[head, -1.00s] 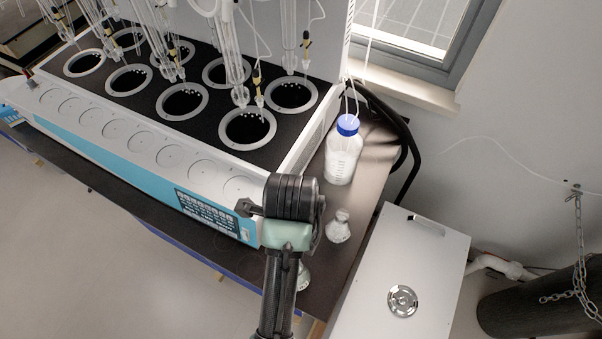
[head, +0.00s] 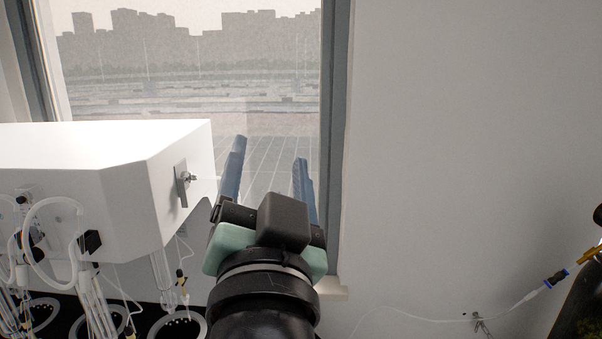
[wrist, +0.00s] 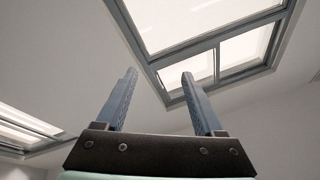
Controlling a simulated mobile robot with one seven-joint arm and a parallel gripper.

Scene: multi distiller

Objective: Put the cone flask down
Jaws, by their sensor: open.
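My gripper (head: 270,168) is raised in front of the window in the head view. Its two blue-grey fingers point up and stand apart with nothing between them. The wrist view also shows the gripper (wrist: 158,86) open and empty, with window frames and a bare wall beyond the fingers. The cone flask is in neither view now.
The white upper housing of the distiller (head: 90,165) is at the left, close to my gripper, with glass tubes and hoses below it. Several round wells (head: 178,325) show at the bottom left. The wall (head: 470,130) at the right is bare, with a thin tube low down.

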